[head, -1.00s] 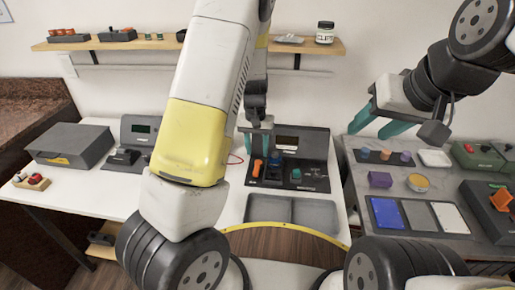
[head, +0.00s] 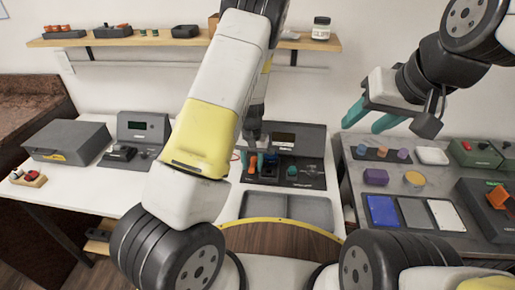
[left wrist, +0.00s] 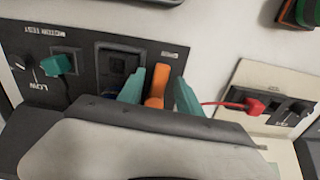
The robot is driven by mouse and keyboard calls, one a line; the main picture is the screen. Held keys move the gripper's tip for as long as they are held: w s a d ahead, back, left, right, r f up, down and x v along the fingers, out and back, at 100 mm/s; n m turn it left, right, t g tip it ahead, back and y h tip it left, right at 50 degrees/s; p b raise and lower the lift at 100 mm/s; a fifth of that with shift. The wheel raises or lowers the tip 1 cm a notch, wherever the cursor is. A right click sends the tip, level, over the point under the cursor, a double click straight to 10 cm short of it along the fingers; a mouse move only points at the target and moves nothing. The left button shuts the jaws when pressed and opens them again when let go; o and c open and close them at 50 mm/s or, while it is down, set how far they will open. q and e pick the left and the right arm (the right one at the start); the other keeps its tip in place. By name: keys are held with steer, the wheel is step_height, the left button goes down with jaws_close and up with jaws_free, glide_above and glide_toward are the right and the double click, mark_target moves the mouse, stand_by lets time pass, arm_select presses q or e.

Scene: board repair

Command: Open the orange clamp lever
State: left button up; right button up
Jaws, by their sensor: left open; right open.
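The orange clamp lever (left wrist: 159,82) stands on the dark panel of a test station (head: 305,172) on the white table. In the left wrist view it is upright between the two teal fingers of my left gripper (left wrist: 160,90). The fingers are open, with a finger on each side of the lever; I cannot tell whether either touches it. In the head view the lever (head: 250,163) is partly hidden by my left gripper (head: 257,160). My right gripper (head: 372,117) is open and empty, raised above the grey table on the right.
A teal knob (left wrist: 60,64) and a dark square socket (left wrist: 118,60) sit beside the lever on the panel. A red connector with a cable (left wrist: 254,106) lies at the right.

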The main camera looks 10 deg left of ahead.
mark_target(253, 167)
arm_select(q)
jaws_close()
steer(key=shift+d+n, duration=0.15)
steer(key=shift+n, duration=0.25)
jaws_free()
steer(key=shift+r, duration=0.1)
step_height(253, 167, up, 8)
steer(key=shift+f, duration=0.15)
stand_by(0.3)
